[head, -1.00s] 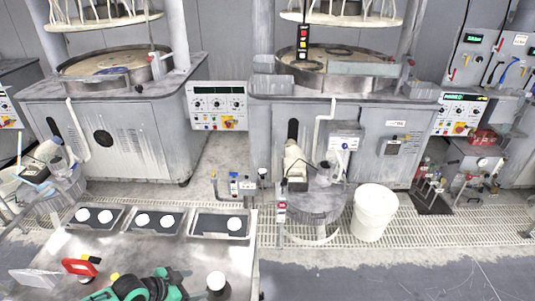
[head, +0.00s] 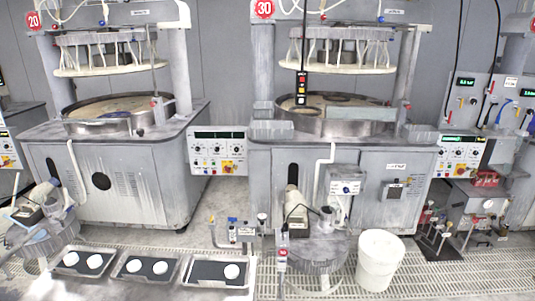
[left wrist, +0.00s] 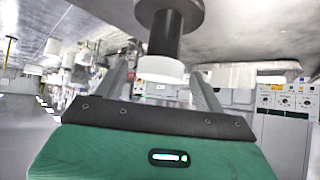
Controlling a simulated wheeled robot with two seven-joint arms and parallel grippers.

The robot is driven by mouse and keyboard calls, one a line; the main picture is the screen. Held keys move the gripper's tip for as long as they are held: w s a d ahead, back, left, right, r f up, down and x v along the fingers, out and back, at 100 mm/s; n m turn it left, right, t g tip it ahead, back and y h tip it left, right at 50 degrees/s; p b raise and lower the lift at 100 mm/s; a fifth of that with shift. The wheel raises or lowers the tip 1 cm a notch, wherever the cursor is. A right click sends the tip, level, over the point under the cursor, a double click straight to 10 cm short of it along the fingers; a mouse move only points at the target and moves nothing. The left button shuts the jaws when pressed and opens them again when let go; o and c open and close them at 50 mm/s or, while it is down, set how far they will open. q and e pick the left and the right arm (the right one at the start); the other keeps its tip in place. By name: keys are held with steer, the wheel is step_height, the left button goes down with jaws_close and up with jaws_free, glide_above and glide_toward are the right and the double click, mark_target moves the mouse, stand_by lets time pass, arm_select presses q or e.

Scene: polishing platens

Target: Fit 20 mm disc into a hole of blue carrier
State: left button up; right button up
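White discs lie on dark mats in three shallow trays at the lower left of the head view. The left tray (head: 55,270) holds two discs, one of them this disc (head: 95,261). The middle tray (head: 116,277) holds two, one of them this disc (head: 160,267). The right tray (head: 183,281) holds one disc (head: 232,271). I cannot tell their sizes. My left gripper (left wrist: 160,78) shows only in the left wrist view, fingers apart. A black cylinder (left wrist: 166,35) with a white end (left wrist: 159,69) appears between or beyond them. My right gripper is not in view.
Two grey polishing machines with round platens stand behind, marked 20 (head: 34,21) and 30 (head: 264,8). A white bucket (head: 380,258) stands on the floor grating at the right. A round stand (head: 314,252) with a bottle is in front of the right machine.

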arm_select(q)
steer(key=c, duration=0.9)
steer(key=shift+r+p, duration=1.45)
steer(key=shift+r, duration=0.4)
steer(key=shift+r+p, duration=1.35)
steer(key=shift+r, duration=0.35)
